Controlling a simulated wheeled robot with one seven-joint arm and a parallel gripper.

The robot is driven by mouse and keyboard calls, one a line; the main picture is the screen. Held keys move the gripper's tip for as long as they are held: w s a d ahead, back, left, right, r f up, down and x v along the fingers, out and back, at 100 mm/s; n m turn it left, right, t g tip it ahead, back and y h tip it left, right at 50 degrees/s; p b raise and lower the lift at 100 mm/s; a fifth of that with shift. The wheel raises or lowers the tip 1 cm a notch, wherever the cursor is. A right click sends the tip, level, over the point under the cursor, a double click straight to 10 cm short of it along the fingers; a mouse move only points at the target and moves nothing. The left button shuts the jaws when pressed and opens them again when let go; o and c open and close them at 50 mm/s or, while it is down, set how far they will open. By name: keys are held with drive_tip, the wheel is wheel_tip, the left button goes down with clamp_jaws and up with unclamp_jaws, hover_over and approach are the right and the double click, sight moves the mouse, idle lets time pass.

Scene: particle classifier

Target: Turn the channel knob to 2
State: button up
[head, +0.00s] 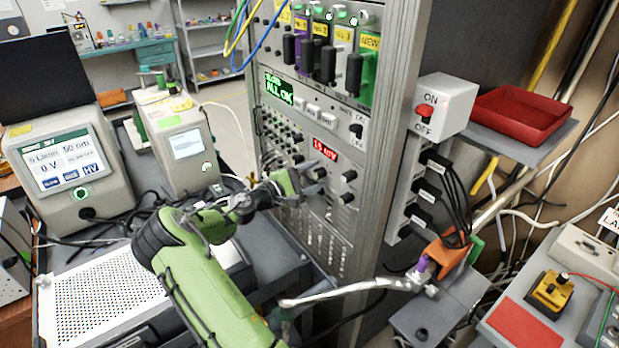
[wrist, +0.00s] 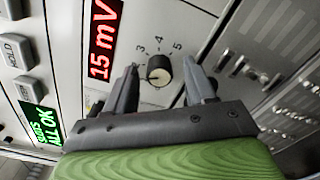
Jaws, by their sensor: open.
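A small dark round knob (wrist: 158,68) with a pale face sits on the light panel in the wrist view. The numbers 3, 4 and 5 are printed around its far side; a 2 is not visible, and the pointer's setting is hard to read. I take it as the channel knob, though its name label cannot be read. My gripper (wrist: 161,77) is open, with one finger on each side of the knob and a visible gap to each. In the head view my gripper (head: 312,182) is at the rack panel below the red display and hides the knob.
A red 15 mV display (wrist: 104,38) and grey buttons (wrist: 17,50) lie left of the knob in the wrist view. Other black knobs (head: 348,176) are close by on the rack. An ON/OFF switch box (head: 441,106) and red tray (head: 522,114) stand right of the rack.

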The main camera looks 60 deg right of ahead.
drive_tip(key=v, duration=1.5)
drive_tip(key=shift+w+a+p, duration=0.2)
drive_tip(key=shift+a+p, duration=0.1)
drive_tip(key=shift+a, duration=0.05)
